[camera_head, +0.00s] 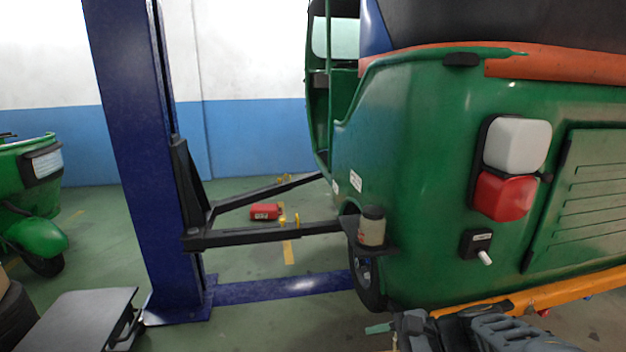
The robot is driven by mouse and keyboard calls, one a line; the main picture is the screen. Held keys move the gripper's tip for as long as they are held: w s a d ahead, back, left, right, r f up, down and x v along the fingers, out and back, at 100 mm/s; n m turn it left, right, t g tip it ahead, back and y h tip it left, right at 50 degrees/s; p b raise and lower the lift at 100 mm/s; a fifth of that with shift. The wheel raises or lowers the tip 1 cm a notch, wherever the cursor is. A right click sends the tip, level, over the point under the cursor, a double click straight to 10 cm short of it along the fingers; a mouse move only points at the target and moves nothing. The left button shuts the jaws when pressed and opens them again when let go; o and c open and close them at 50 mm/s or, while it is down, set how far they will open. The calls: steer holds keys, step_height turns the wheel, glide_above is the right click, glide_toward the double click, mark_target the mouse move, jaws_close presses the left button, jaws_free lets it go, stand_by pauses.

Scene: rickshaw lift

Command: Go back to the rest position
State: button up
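My gripper (412,326) shows only in part at the bottom edge, right of the middle, as dark grey parts in front of the rickshaw's lower rear. Its fingertips are not clear, so I cannot tell whether it is open or shut. A small teal piece (378,328) shows just left of it; I cannot tell what it is. The green rickshaw (415,150) fills the right side, with a white and red tail light and an orange bumper (575,289) near my arm. A jar with a dark lid (372,227) stands upright on a small black ledge beside the rickshaw, apart from my gripper.
A blue lift post (135,130) with black lift arms (265,235) stands left of the rickshaw. A red box (264,211) lies on the floor behind. Another green vehicle (35,190) is far left. A dark flat-topped object (80,318) is at lower left.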

steer(key=s+d+r+n+h+p, duration=0.3)
steer(key=r+n+h+p, duration=0.4)
steer(key=n+h, duration=0.5)
steer(key=shift+s+d+n+p, duration=0.35)
steer(key=shift+s+n+p, duration=0.25)
steer(key=shift+s, duration=0.3)
steer(key=shift+r, duration=0.1)
